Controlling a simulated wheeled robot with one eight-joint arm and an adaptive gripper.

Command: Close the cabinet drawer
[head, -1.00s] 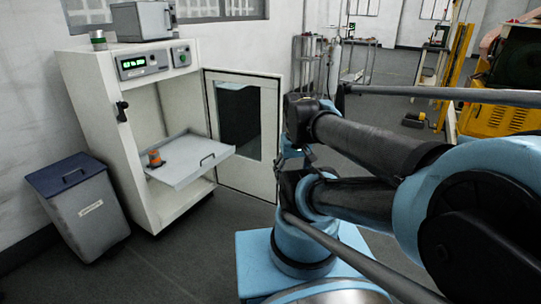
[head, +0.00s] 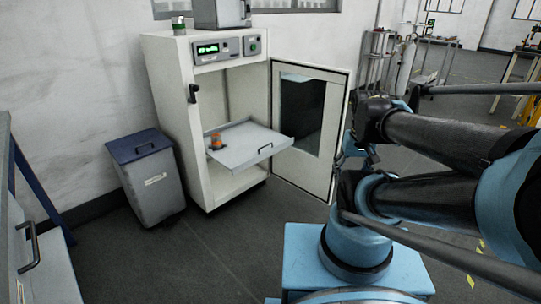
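The cabinet (head: 180,110) is tall and white and stands against the wall, left of centre. Its glass-panelled door (head: 333,150) is swung open to the right. A small orange and grey object (head: 216,141) sits on the tray. My arm is folded at the right, in front of the door's right edge. My gripper (head: 352,157) seems to be at the small dark parts by the arm, away from the drawer; its fingers are too unclear to read.
A grey bin with a blue lid (head: 140,147) stands left of the cabinet. A grey unit with a handle (head: 35,250) is at the left edge. A box (head: 222,12) sits on the cabinet. Racks stand behind at right. The floor before the cabinet is clear.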

